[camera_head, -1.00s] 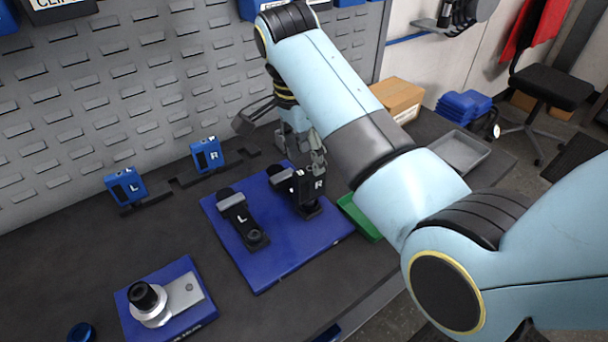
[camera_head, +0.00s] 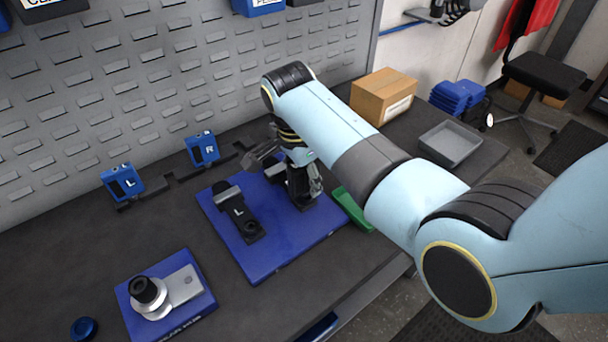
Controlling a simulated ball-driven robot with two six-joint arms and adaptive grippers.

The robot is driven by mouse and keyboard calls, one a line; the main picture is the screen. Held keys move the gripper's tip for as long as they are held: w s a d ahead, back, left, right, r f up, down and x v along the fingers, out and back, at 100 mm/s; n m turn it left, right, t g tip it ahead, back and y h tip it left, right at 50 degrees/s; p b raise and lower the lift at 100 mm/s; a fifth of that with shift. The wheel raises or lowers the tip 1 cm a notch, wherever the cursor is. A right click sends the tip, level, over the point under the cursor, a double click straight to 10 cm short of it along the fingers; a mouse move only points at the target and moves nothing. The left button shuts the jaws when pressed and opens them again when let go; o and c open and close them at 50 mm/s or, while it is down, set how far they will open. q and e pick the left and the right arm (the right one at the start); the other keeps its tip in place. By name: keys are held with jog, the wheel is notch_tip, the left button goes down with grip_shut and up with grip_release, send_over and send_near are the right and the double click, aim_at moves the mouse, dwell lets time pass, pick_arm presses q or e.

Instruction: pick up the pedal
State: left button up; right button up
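I cannot tell for sure which part is the pedal. Two black parts stand on a blue mat (camera_head: 262,265): the left one (camera_head: 238,212) is marked L, and the right one (camera_head: 302,203) is mostly hidden by my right gripper. Two blue blocks, marked L (camera_head: 122,182) and R (camera_head: 203,149), sit on a dark rack by the pegboard. My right gripper (camera_head: 304,188) points down at the right black part, with its fingers against or around it. The view does not show whether they are closed on it. My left gripper is out of view.
A blue base (camera_head: 203,302) with a silver and black piece stands at the front left, near a round blue cap (camera_head: 84,328). A green tray (camera_head: 351,209) lies right of the mat. A cardboard box (camera_head: 383,95) and grey tray (camera_head: 451,144) are farther right.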

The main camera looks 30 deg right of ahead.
grip_shut()
